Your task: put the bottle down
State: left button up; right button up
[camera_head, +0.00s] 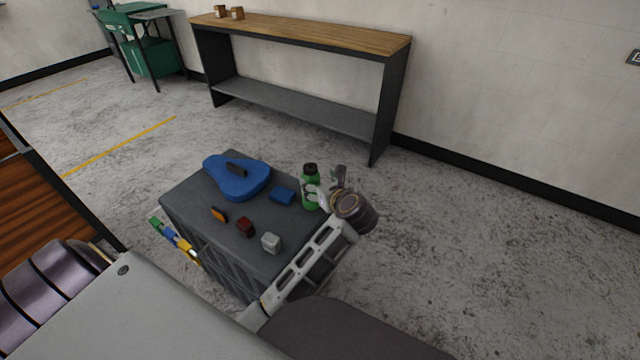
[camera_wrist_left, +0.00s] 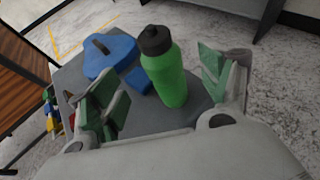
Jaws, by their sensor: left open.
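The green bottle (camera_head: 311,192) with a black cap stands upright at the right end of the dark grey cart top (camera_head: 192,203). In the left wrist view the bottle (camera_wrist_left: 166,78) is between the two green-padded fingers. My left gripper (camera_head: 328,190) is open at the bottle's right side in the head view. The wrist view shows gaps between the bottle and both fingers. The bottle's base looks to rest on the cart top, though it is partly hidden in the wrist view. My right gripper is in neither view.
The cart top also carries a blue case (camera_head: 238,178), a small blue box (camera_head: 282,195), an orange item (camera_head: 218,214), a dark red block (camera_head: 245,227) and a grey block (camera_head: 271,243). A wooden-topped bench (camera_head: 300,33) stands behind. Floor to the right is clear.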

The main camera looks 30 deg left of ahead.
pick_arm(q)
jog(key=shift+w, duration=0.1)
